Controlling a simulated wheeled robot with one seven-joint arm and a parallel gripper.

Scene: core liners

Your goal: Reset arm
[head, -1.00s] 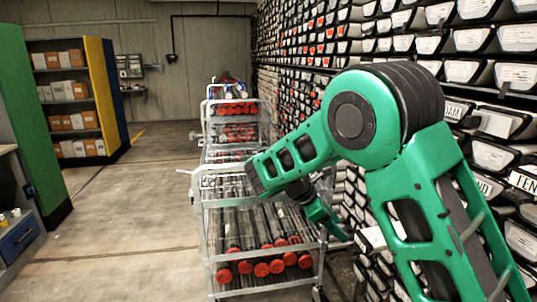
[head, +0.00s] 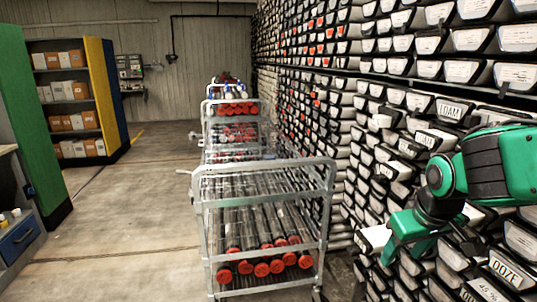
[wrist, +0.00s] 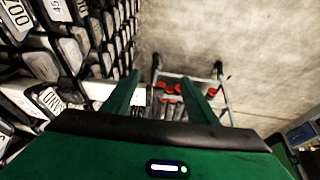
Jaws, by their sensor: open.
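My gripper (head: 390,247) is green and hangs at the right of the head view, in front of the lower rows of the liner wall. In the wrist view, its two green fingers (wrist: 160,80) stand wide apart with nothing between them. The gripper is open and empty. Past the fingers, the cart (wrist: 224,92) shows with red-capped tubes on it. My green arm reaches in from the right edge of the head view.
A metal cart (head: 265,170) with red-capped tubes (head: 262,269) stands mid-view, more carts behind it. The wall of labelled liners (head: 400,100) runs along the right, close to my arm. Shelves with boxes (head: 70,90) stand at the left. The floor (head: 120,215) left of the cart is clear.

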